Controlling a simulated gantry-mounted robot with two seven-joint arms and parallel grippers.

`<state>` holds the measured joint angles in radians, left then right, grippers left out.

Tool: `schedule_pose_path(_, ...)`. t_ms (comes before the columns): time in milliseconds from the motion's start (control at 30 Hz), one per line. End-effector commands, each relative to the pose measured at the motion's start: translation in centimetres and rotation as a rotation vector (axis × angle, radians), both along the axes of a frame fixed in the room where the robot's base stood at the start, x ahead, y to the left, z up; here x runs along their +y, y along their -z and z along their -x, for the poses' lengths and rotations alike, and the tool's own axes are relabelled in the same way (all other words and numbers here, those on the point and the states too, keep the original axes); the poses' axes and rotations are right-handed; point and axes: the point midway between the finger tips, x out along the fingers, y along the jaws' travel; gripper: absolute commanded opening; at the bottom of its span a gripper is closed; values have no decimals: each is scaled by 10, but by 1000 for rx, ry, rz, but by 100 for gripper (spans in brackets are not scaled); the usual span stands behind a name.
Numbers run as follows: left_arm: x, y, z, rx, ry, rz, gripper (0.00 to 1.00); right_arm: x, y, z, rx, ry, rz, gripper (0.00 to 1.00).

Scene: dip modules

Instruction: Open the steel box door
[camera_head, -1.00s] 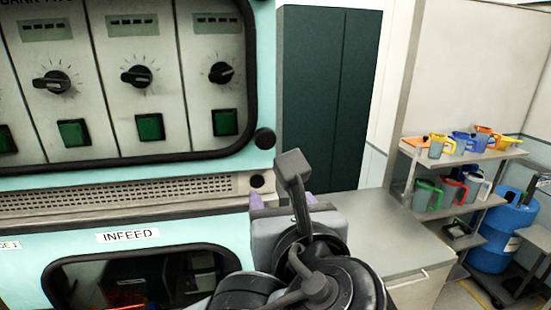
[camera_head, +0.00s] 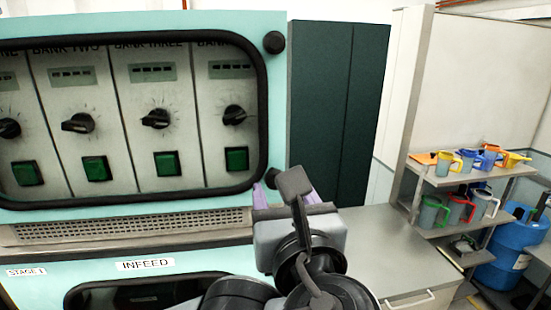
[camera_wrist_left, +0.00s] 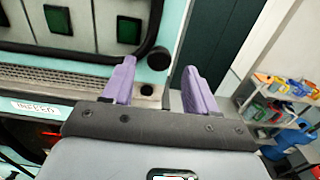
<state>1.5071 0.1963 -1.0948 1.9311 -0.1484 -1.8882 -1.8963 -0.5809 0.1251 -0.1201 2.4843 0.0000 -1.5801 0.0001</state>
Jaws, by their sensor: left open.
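A teal machine cabinet (camera_head: 120,222) fills the left. Its dark-rimmed front window (camera_head: 140,194) covers a steel panel (camera_head: 135,95) of dials and green buttons. A black round knob (camera_head: 274,42) sits at the upper right corner, another knob (camera_head: 271,178) at the lower right. I cannot tell for sure which part is the steel box door. My left gripper (camera_head: 285,190) is open and empty near the lower knob, its purple fingers pointing at the machine. In the left wrist view the knob (camera_wrist_left: 158,58) appears between the fingertips (camera_wrist_left: 159,68); contact is not visible. My right gripper is out of view.
A dark green cabinet (camera_head: 340,90) stands behind, right of the machine. A grey counter (camera_head: 385,245) is right of my gripper. A shelf cart (camera_head: 470,178) with several jugs and a blue drum (camera_head: 515,245) stand farther right. An infeed opening (camera_head: 130,297) lies below.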

Motion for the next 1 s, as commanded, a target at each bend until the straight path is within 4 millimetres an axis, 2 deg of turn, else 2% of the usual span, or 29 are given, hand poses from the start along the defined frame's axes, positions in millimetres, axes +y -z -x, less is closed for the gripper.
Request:
schedule_pose_path(200, 7, -1, -35, 0, -3, 0, 58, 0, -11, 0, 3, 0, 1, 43)
schedule_pose_path(400, 10, 0, -53, 0, -1, 0, 58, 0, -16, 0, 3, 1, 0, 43)
schedule_pose_path(833, 11, 1, -59, 0, 1, 2, 58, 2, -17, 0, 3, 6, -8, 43)
schedule_pose_path(1000, 11, 1, -59, 0, 0, 1, 33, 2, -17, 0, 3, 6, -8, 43)
